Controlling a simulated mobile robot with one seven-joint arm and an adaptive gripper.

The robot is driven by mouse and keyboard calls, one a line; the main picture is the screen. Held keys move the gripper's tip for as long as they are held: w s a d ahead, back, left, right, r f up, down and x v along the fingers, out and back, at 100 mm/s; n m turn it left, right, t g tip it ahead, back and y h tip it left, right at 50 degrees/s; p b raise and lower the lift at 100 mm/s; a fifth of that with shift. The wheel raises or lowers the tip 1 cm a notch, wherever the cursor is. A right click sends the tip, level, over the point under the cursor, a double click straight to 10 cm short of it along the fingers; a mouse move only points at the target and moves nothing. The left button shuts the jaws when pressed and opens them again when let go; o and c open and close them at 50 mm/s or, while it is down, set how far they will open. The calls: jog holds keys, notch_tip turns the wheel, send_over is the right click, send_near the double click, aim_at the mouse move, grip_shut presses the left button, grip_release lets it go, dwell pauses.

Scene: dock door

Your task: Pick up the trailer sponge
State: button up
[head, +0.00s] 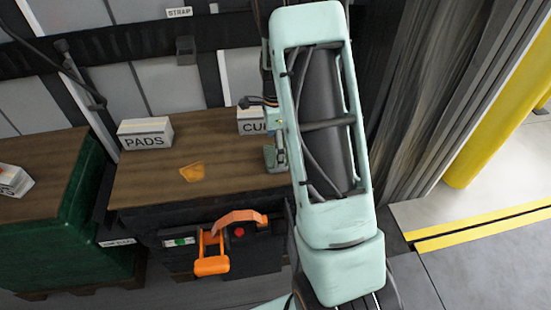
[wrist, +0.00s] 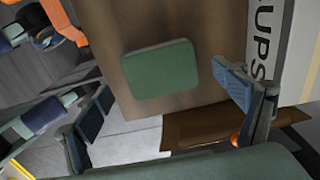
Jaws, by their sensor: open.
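A green rounded block (wrist: 160,69), which looks like the trailer sponge, lies flat on a brown wooden top (wrist: 205,25) in the wrist view. My gripper (wrist: 163,83) is open, with one finger to the lower left of the block and one to its right. Both fingers look apart from the block, and nothing is between them in their grip. In the head view my arm covers the right end of the wooden top (head: 150,180), and I cannot clearly make out the block or the fingers there.
A CUPS box (wrist: 265,50) is close to my right finger. An orange flat piece (head: 192,172) lies on the top. An orange lever (head: 212,265) sticks out in front.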

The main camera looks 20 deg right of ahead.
notch_tip(320, 180, down, 2)
jog(key=shift+f, duration=0.1)
jog(key=c, duration=0.9)
jog(key=shift+o, duration=0.2)
jog(key=shift+r, duration=0.25)
